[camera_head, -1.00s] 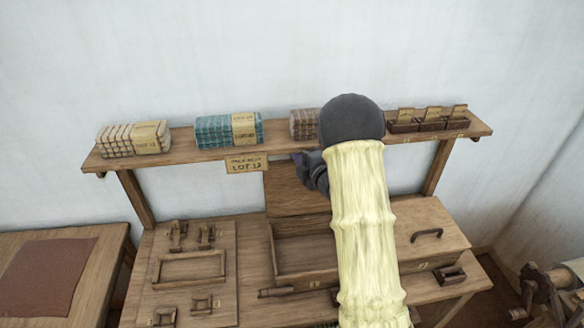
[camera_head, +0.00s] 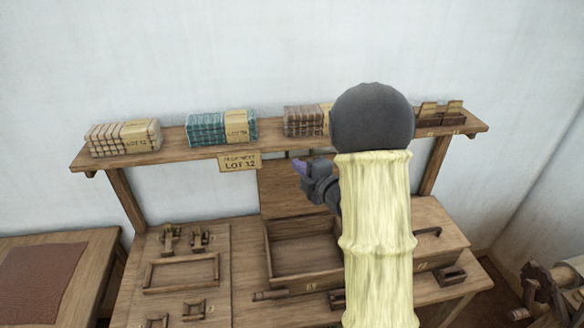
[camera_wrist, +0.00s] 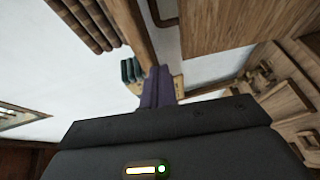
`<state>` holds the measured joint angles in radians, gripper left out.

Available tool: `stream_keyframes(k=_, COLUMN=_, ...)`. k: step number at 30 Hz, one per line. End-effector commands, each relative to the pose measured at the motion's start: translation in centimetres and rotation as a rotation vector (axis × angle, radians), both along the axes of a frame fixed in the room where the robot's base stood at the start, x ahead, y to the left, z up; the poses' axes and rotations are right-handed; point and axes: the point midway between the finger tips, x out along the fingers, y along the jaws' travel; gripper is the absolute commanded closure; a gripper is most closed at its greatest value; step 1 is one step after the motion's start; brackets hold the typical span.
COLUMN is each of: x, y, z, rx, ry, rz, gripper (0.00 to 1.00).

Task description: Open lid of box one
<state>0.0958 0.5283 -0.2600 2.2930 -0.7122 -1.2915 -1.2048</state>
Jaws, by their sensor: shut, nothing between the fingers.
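Box one (camera_head: 268,262) is the open wooden box in the middle of the bench, its empty inside showing. Its lid (camera_head: 283,188) stands raised at the back of the box, below the shelf. My gripper (camera_head: 302,168) is at the upper part of the lid, just under the shelf edge; I cannot tell whether it touches the lid. Its purple-grey fingers are closed together and empty in the wrist view (camera_wrist: 158,86). My forearm hides the right end of the box. A wooden panel fills the wrist view's upper right; I cannot tell if it is the lid.
A second box (camera_head: 438,248) with a shut lid and handle is at the right. The shelf (camera_head: 170,146) above holds wrapped bundles, including a teal one (camera_head: 221,127), and a hanging lot sign (camera_head: 239,162). A board with a frame and small fittings (camera_head: 184,271) lies left.

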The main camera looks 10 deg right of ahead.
Motion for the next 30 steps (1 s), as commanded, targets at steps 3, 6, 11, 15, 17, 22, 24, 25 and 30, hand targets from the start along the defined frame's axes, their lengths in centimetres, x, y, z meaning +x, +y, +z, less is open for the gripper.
stream_keyframes(k=3, x=-2.0, y=-0.8, z=0.2, rx=0.0, ry=-0.003, rz=-0.002, gripper=1.0)
stream_keyframes(k=6, x=-3.2, y=-1.2, z=0.6, rx=0.0, ry=-0.002, rz=0.0, gripper=1.0)
stream_keyframes(k=11, x=-4.2, y=-1.5, z=0.9, rx=0.0, ry=0.0, rz=0.002, gripper=1.0)
stream_keyframes(k=15, x=-4.3, y=-1.6, z=0.9, rx=0.0, ry=0.0, rz=0.002, gripper=1.0)
stream_keyframes(k=17, x=-4.2, y=-1.6, z=0.9, rx=0.0, ry=0.0, rz=0.001, gripper=1.0)
stream_keyframes(k=22, x=-4.2, y=-1.6, z=0.9, rx=0.0, ry=0.0, rz=0.0, gripper=1.0)
stream_keyframes(k=24, x=-4.2, y=-1.6, z=0.9, rx=0.0, ry=0.001, rz=-0.001, gripper=1.0)
stream_keyframes(k=25, x=-4.2, y=-1.6, z=0.9, rx=0.003, ry=0.005, rz=-0.003, gripper=1.0)
stream_keyframes(k=30, x=-4.2, y=-1.8, z=0.3, rx=0.059, ry=0.09, rz=-0.068, gripper=1.0)
